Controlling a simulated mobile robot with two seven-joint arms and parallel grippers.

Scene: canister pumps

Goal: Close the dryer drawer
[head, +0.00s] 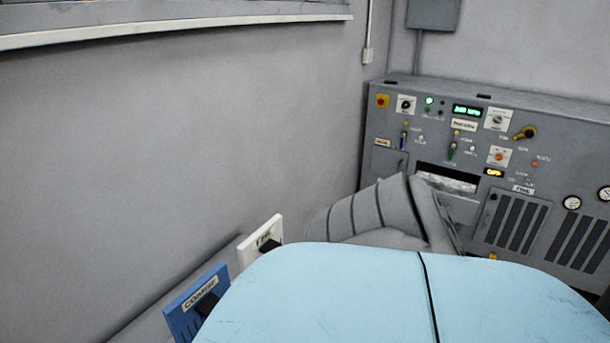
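I cannot make out a dryer or its drawer for sure. A white plate (260,241), its label seeming to read "FINE", and a blue plate (196,301) labelled "COARSE" stand along the left wall, each with a black part on its front. A large light blue rounded surface (330,295) with a dark seam fills the bottom of the view; I cannot tell what it belongs to. It hides what lies below and behind it. Neither of my grippers is in view.
A grey control console (560,135) with knobs, lamps, gauges and vents stands at the back right. A grey ribbed shape (372,212) is in front of it. A white ledge (180,30) runs along the upper left wall. A grey box (433,14) hangs above the console.

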